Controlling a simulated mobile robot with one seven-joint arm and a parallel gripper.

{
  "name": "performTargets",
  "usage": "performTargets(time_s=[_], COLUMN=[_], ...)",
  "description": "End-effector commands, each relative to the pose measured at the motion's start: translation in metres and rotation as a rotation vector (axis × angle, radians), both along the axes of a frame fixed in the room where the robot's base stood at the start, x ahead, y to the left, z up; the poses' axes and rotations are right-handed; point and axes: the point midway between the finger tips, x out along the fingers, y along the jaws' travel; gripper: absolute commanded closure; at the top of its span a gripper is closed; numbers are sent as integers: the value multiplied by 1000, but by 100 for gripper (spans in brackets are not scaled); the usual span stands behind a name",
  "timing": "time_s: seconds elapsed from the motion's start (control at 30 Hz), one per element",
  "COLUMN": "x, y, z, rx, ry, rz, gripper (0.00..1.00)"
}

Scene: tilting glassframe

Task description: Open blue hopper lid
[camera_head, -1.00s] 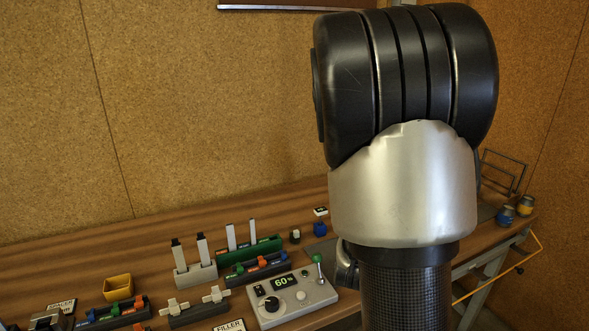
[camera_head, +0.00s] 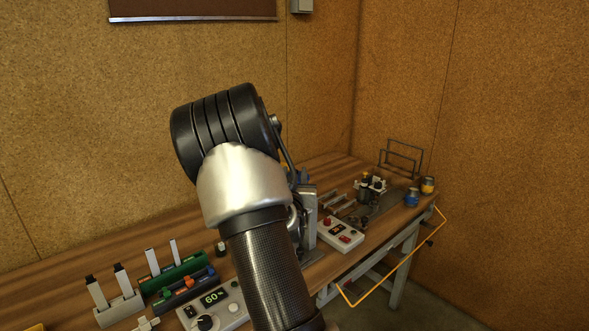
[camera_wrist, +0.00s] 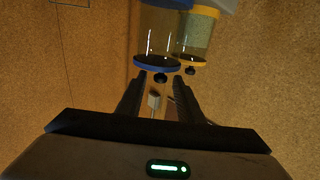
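In the wrist view a clear hopper has a blue lid (camera_wrist: 157,63) with a small dark knob (camera_wrist: 160,78). The view appears upside down, with the clear body (camera_wrist: 156,35) above the lid in the picture. My gripper (camera_wrist: 158,84) is open and empty, its two dark fingers apart. The knob appears between the fingertips; I cannot tell how far in front of them it is. A similar hopper with a yellow lid (camera_wrist: 192,61) and its own dark knob stands right beside it. In the head view my arm hides my gripper and most of the hopper area.
In the head view a wooden bench (camera_head: 335,164) runs along the wall. It holds a red-button control box (camera_head: 340,233), a display box (camera_head: 211,306), a green rack (camera_head: 180,271), and blue (camera_head: 411,198) and yellow (camera_head: 428,186) jars. A yellow rail (camera_head: 395,262) runs along its front.

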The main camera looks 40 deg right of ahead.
Motion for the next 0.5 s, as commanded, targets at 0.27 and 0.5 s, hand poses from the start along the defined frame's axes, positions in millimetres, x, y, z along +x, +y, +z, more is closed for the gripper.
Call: performTargets(time_s=[0.27, 0.5], x=[17, 17], y=[-14, -15], z=[0, 0], rx=[0, 0], ry=[1, 0], rz=[0, 0], gripper=[67, 67])
